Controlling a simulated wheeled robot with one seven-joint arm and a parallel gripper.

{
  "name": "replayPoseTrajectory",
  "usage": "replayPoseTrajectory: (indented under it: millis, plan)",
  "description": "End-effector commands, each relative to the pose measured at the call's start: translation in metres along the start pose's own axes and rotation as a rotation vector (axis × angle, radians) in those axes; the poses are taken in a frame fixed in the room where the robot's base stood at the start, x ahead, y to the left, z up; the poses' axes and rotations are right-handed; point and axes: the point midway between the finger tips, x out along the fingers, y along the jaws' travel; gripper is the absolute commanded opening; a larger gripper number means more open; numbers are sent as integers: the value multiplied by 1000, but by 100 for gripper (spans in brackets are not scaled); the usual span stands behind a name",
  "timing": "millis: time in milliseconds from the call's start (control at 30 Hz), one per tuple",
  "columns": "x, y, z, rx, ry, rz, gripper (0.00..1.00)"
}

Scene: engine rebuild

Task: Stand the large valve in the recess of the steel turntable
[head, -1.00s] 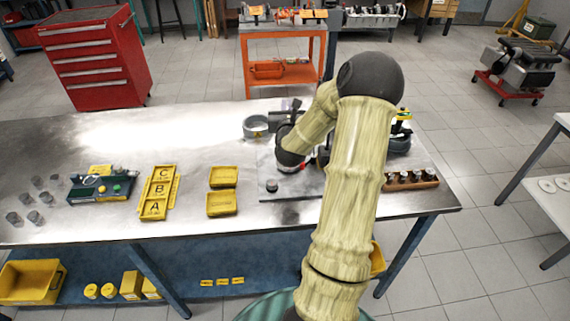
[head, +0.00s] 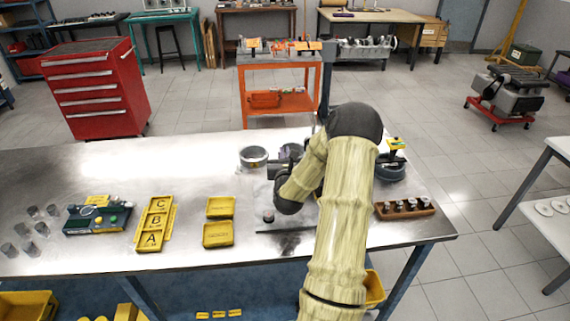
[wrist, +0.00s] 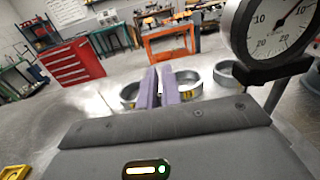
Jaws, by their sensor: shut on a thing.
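In the wrist view my gripper (wrist: 157,88) has its two purple fingers almost together, with a narrow gap, over the steel bench. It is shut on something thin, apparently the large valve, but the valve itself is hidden. Round steel pieces with raised rims stand beyond the fingers, one at the left (wrist: 130,93) and one at the right (wrist: 189,85). The head view shows a round steel piece (head: 253,155) at the back of the bench. I cannot tell which is the turntable, and its recess is not visible.
A dial gauge (wrist: 275,28) stands close at the right in the wrist view. A wooden rack (head: 404,208) holds several valves at the bench's right end. Yellow trays (head: 218,235) and a lettered tray (head: 154,224) lie left. The bench between trays and back edge is clear.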

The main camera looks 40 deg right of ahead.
Motion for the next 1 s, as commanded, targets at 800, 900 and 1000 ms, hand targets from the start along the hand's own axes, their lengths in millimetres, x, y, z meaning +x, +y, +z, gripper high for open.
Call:
replayPoseTrajectory:
  millis: [800, 900, 1000]
  plan:
    - [-1, 4, -42, -1, 1, 6, 28]
    - [-1, 4, -42, 0, 1, 7, 28]
    - [-1, 3, -42, -1, 1, 5, 28]
